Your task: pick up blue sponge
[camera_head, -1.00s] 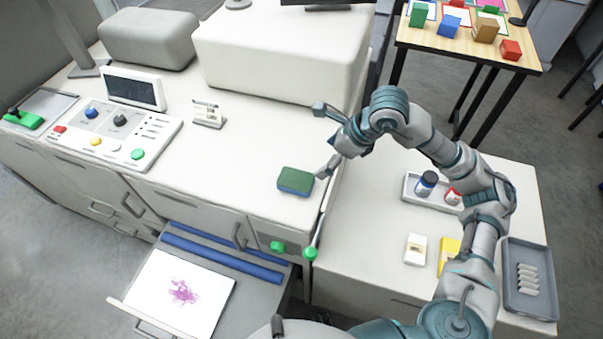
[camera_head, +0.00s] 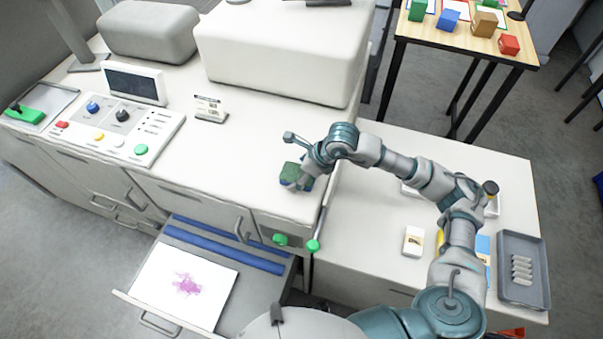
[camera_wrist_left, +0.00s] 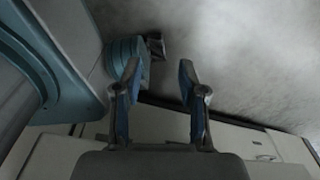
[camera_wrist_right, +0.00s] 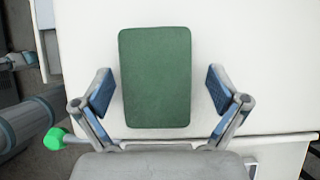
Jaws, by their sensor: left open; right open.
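The sponge (camera_head: 292,172) lies on the white counter near its right edge, with a green top and a blue lower layer. In the right wrist view its green face (camera_wrist_right: 155,78) sits between the two finger pads, with white counter showing on both sides. My right gripper (camera_head: 296,162) is open over the sponge and partly hides it in the head view; its fingers in the right wrist view (camera_wrist_right: 158,90) are spread apart and do not appear to touch it. My left gripper (camera_wrist_left: 158,85) is open and empty, seen only in the left wrist view.
A large white box (camera_head: 285,55) stands behind. An open drawer (camera_head: 262,285) is below. Green knobs (camera_head: 313,245) are at the counter's front right. A grey tray (camera_head: 522,298) lies right.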

